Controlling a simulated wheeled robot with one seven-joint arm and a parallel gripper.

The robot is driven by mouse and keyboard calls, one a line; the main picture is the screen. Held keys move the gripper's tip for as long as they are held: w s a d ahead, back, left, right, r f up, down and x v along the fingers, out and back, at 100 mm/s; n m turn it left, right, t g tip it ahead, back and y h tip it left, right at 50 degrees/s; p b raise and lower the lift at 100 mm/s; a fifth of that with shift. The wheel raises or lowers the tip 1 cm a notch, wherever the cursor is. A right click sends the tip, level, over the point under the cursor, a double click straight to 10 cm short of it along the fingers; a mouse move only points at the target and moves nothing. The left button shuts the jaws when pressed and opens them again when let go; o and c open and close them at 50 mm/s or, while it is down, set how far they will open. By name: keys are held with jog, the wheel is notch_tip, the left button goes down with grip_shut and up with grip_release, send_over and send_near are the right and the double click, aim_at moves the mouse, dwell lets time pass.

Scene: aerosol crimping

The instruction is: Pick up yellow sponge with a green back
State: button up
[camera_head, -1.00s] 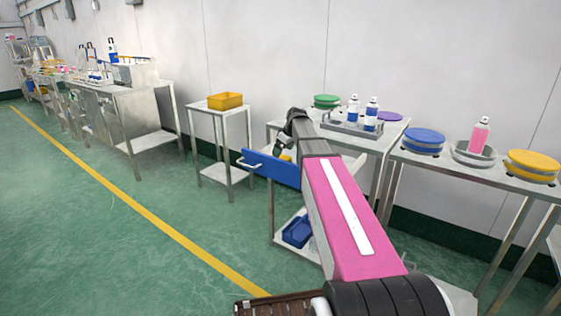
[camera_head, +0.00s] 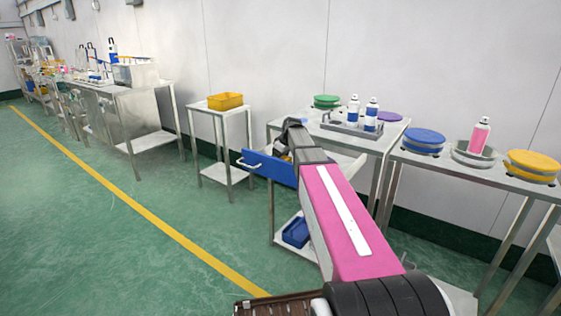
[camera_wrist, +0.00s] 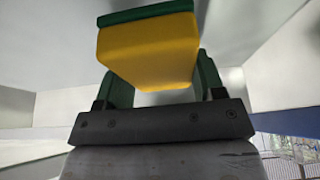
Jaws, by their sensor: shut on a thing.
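The yellow sponge with a green back (camera_wrist: 150,52) fills the upper middle of the wrist view, its green layer on the upper edge. My gripper (camera_wrist: 158,85) is shut on it, with a dark green finger on each side. In the wrist view the pale drawer walls surround the sponge. In the head view my gripper (camera_head: 283,152) is down at the open blue-fronted drawer (camera_head: 268,168) of the middle table. The sponge cannot be made out clearly there, as my arm covers most of the drawer.
A tray with spray cans (camera_head: 352,124) and a green-lidded tub (camera_head: 326,101) stand on the table above the drawer. A yellow bin (camera_head: 225,101) sits on a small table to the left. A blue tray (camera_head: 296,232) lies on the lower shelf. The floor at left is clear.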

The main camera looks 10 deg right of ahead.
jog(key=shift+r, duration=0.15)
notch_tip(320, 180, up, 10)
jog(key=shift+f, duration=0.1)
dwell(0.4)
